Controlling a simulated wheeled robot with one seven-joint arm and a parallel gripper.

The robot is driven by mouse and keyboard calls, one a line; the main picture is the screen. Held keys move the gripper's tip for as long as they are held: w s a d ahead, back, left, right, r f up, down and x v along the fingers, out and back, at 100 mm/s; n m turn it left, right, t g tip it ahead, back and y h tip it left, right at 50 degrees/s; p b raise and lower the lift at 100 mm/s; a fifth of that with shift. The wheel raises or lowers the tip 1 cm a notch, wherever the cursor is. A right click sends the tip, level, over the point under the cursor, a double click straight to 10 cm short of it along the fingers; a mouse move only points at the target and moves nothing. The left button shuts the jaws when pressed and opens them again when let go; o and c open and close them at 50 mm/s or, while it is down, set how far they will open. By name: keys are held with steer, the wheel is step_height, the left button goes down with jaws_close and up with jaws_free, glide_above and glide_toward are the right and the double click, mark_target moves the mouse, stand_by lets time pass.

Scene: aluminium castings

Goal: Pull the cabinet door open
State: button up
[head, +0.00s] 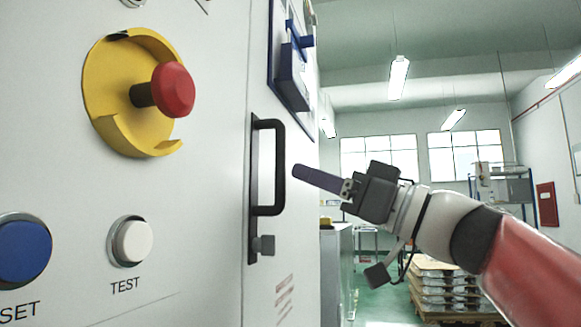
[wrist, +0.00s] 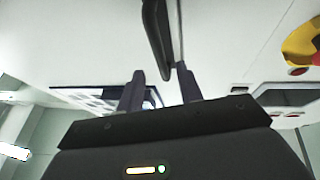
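The white cabinet door (head: 225,200) fills the left of the head view and looks closed. Its black bar handle (head: 279,165) stands upright near the door's right edge; it also shows in the wrist view (wrist: 156,38). A small dark latch knob (head: 263,245) sits below the handle. My gripper (head: 297,170) is just right of the handle, with a small gap, pointing at it. In the wrist view my gripper's two dark fingers (wrist: 160,70) are apart and empty, with the handle's near end appearing between and beyond their tips.
A yellow collar with a red emergency knob (head: 173,90), a white TEST button (head: 131,241) and a blue button (head: 24,249) project from the cabinet's front. A blue-framed unit (head: 291,75) is above the handle. Stacked pallets (head: 445,285) stand behind my arm.

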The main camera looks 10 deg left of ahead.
mark_target(280, 199)
steer(key=p+x, duration=0.2)
steer(key=x, duration=0.4)
steer(key=shift+a, duration=0.3)
jaws_close()
